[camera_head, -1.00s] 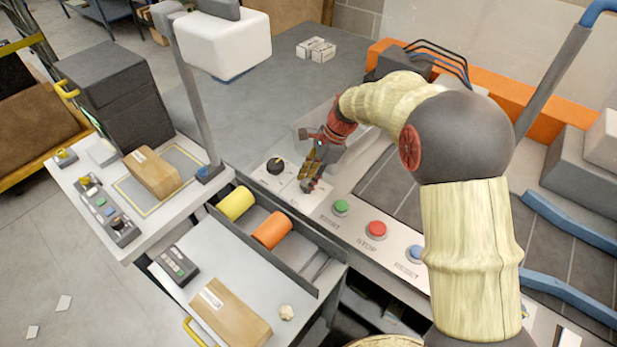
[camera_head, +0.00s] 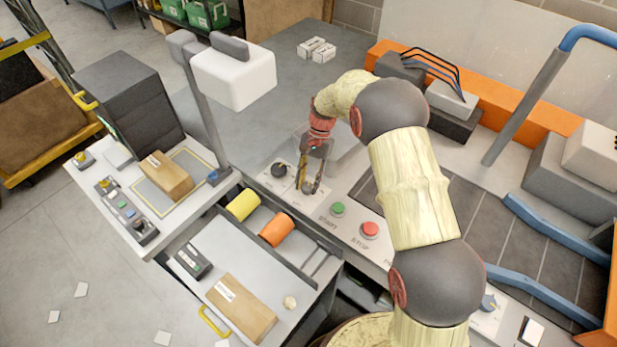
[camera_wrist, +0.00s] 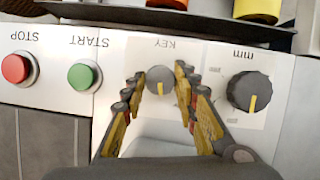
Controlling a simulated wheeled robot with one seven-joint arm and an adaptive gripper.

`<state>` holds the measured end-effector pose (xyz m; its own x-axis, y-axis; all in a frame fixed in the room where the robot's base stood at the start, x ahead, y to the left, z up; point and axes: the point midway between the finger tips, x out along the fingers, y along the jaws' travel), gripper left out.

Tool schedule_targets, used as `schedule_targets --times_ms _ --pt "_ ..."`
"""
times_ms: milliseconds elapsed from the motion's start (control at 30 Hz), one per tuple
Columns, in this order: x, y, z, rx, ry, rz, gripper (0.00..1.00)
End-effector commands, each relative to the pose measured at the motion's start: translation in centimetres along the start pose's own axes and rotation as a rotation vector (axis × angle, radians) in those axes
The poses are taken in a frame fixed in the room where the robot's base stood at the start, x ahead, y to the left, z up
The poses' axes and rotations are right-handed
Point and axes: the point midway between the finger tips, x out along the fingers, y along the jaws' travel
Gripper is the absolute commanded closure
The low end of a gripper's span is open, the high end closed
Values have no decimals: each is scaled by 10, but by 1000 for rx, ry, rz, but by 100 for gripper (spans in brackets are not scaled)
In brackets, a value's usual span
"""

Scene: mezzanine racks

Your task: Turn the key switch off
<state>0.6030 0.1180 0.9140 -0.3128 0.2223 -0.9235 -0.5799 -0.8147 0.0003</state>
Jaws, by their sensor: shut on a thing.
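The key switch (camera_wrist: 160,80) is a small grey round knob with a yellow line, under an upside-down KEY label in the wrist view. Its yellow line points down in that picture. My gripper (camera_wrist: 158,80) is shut on the knob, with one finger on each side of it. In the head view my gripper (camera_head: 308,186) points down at the white control panel (camera_head: 272,183); its fingers hide much of the knob there.
A black mm dial (camera_wrist: 250,91) sits beside the key switch. On the other side are the green START button (camera_wrist: 84,76) and the red STOP button (camera_wrist: 18,69). A trough with a yellow roller (camera_head: 243,204) and an orange roller (camera_head: 276,229) lies in front.

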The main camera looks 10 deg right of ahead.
Motion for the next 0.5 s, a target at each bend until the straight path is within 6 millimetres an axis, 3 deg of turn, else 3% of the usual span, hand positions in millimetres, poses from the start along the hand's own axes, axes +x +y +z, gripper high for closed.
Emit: schedule_targets --times_ms 500 --pt "-1 -4 1 -413 2 171 96"
